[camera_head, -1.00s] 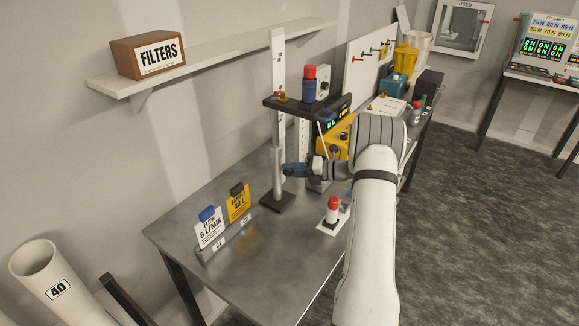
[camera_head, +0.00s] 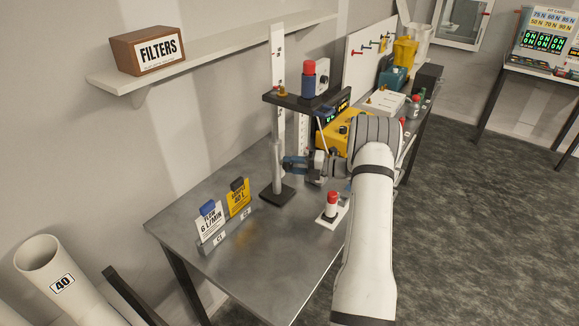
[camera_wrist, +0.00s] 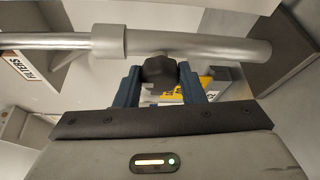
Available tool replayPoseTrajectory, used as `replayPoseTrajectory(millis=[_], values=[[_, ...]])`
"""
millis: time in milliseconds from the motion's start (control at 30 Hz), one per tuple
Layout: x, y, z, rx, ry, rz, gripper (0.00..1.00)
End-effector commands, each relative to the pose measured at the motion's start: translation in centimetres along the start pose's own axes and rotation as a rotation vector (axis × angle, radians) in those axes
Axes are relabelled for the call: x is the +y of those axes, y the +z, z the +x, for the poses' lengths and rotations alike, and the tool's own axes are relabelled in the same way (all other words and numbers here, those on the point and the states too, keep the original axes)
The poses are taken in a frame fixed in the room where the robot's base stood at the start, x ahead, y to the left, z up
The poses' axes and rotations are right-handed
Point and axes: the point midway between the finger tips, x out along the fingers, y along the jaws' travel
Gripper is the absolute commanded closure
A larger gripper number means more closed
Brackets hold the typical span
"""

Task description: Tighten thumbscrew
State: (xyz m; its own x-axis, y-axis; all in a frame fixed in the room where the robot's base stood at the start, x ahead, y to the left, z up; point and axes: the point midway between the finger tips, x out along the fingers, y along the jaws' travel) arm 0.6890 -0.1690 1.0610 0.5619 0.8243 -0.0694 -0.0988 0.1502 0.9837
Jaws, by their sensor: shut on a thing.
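The thumbscrew is a dark knob (camera_wrist: 159,69) on the side of a grey metal stand column (camera_wrist: 195,46). In the wrist view it sits between the two blue fingers of my gripper (camera_wrist: 160,82), which are shut on it. In the head view my gripper (camera_head: 293,163) reaches the column (camera_head: 277,168) from the right, at mid height; the knob itself is hidden there.
A white card (camera_head: 209,222) and a yellow card (camera_head: 238,200) stand in a holder at the table's left. A red-topped cylinder (camera_head: 332,203) stands on a white plate near my arm. A yellow device (camera_head: 338,134) is behind my gripper. The front of the metal table (camera_head: 275,255) is clear.

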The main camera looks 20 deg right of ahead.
Motion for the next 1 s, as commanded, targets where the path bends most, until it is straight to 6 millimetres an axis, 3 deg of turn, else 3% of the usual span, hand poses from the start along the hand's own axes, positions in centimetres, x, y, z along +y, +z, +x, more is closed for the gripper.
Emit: replayPoseTrajectory(millis=[67,100,367,667,1000], values=[[-0.5,-0.3,-0.1,0.003,-0.004,0.008,0.87],[-0.5,-0.3,-0.1,0.003,-0.004,0.008,0.64],[-0.2,-0.1,0.0,0.001,-0.002,0.003,0.43],[-0.2,-0.1,-0.4,0.000,-0.001,0.000,0.43],[-0.4,-0.2,-5.8,-0.002,-0.002,0.001,0.43]])
